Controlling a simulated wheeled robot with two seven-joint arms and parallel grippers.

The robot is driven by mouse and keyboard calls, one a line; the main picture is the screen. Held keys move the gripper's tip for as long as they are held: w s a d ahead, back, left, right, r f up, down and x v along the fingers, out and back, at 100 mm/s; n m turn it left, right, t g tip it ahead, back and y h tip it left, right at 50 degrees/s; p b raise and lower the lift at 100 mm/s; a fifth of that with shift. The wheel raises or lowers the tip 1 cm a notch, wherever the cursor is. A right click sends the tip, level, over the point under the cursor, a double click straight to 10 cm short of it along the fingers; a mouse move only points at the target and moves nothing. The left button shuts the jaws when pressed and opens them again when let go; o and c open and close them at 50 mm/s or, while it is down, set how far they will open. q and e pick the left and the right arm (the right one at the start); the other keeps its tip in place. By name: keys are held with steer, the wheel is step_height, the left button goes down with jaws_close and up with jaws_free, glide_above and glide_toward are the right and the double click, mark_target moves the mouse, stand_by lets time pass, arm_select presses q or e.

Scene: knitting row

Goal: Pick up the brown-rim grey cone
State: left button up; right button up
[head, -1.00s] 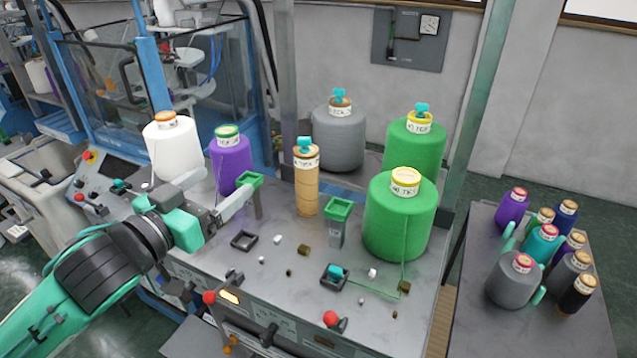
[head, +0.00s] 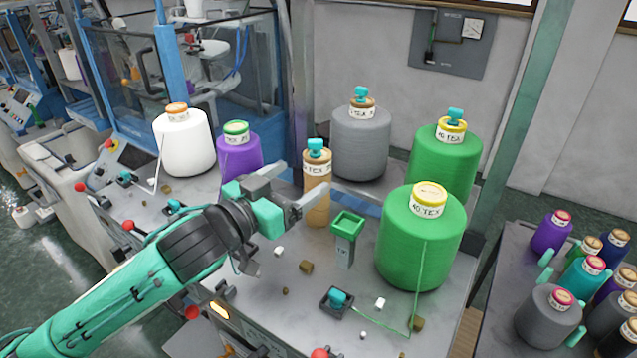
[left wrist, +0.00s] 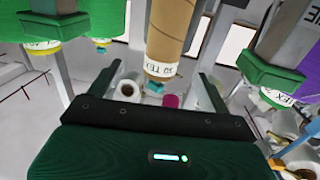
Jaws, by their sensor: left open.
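The brown-rim grey cone (head: 361,145) stands upright at the back of the machine top in the head view, with a teal piece on its top. My left gripper (head: 302,190) is open and empty, with its fingers pointing right. It is in front of and left of the grey cone, apart from it, and in the picture it overlaps the slim tan cone (head: 317,178). In the left wrist view the tan cone (left wrist: 172,35) hangs upside down beyond the open fingers (left wrist: 158,85). I cannot make out the grey cone there. My right gripper is not in view.
Two green cones (head: 420,240) (head: 440,170) stand right of the grey cone. A green-topped post (head: 345,245) stands in front. Purple (head: 240,160) and white (head: 185,147) cones stand left. A side table at the right holds several cones, including a pink-rim grey one (head: 545,318).

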mark_target(308, 171)
arm_select(q)
steer(key=shift+x, duration=0.8)
steer(key=shift+w+d+r+p, duration=0.1)
steer(key=shift+w+p, duration=0.05)
steer(key=shift+p, duration=0.15)
steer(key=p+x, duration=0.2)
steer(key=x, duration=0.2)
steer(key=shift+w+p, duration=0.15)
steer(key=shift+p, duration=0.15)
steer(key=shift+w+d, duration=0.2)
steer(key=shift+w, duration=0.05)
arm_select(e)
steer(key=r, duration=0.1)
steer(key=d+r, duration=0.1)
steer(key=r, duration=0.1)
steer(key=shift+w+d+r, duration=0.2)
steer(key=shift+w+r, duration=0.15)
arm_select(q)
steer(key=shift+a, duration=0.1)
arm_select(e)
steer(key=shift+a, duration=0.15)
arm_select(q)
steer(key=c, duration=1.3)
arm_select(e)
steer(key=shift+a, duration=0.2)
